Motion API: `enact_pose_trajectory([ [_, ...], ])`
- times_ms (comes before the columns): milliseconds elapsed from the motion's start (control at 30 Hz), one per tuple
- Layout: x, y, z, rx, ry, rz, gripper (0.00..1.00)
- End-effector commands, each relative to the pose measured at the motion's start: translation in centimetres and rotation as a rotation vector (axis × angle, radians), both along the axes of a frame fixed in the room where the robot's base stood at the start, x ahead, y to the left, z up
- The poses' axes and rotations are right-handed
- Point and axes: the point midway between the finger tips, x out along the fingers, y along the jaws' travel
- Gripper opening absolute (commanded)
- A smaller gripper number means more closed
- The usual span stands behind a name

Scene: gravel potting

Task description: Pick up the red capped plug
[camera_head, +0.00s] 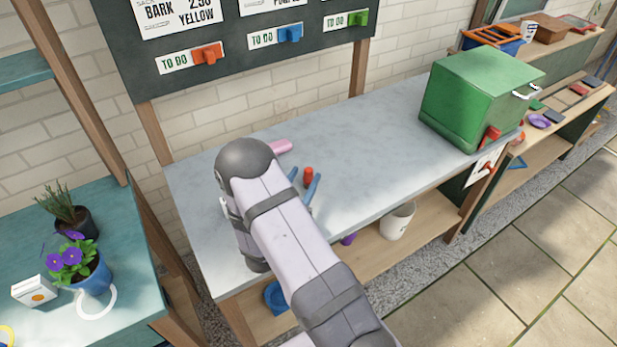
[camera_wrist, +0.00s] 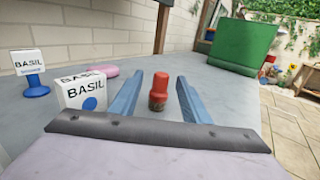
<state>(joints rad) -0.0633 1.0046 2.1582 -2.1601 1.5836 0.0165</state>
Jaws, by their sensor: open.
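The red capped plug (camera_wrist: 158,91) stands upright on the grey bench in the wrist view, with a red cap and a darker brown body. Its red top also shows in the head view (camera_head: 308,176), with its lower part hidden. My gripper (camera_wrist: 154,82) is open, its two blue fingers lying low on either side of the plug. The plug appears between the fingers, with a gap on each side. In the head view the blue fingertips of my gripper (camera_head: 306,180) show just past my arm, beside the plug.
A white BASIL box (camera_wrist: 83,92) stands close to the left finger. A BASIL sign on a blue stand (camera_wrist: 35,86) is farther left. A pink object (camera_head: 281,147) lies behind. A green box (camera_head: 470,95) stands at the bench's right end; the bench between is clear.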

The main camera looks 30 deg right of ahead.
Motion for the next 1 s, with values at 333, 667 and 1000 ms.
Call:
enact_pose_trajectory([
  [333, 1.2, -1.7, 0.0, 0.002, 0.0, -0.002, 0.43],
  [667, 2.0, -3.1, -0.1, 0.001, 0.0, -0.005, 0.43],
  [1000, 4.2, -5.8, -0.6, 0.001, 0.0, -0.002, 0.43],
])
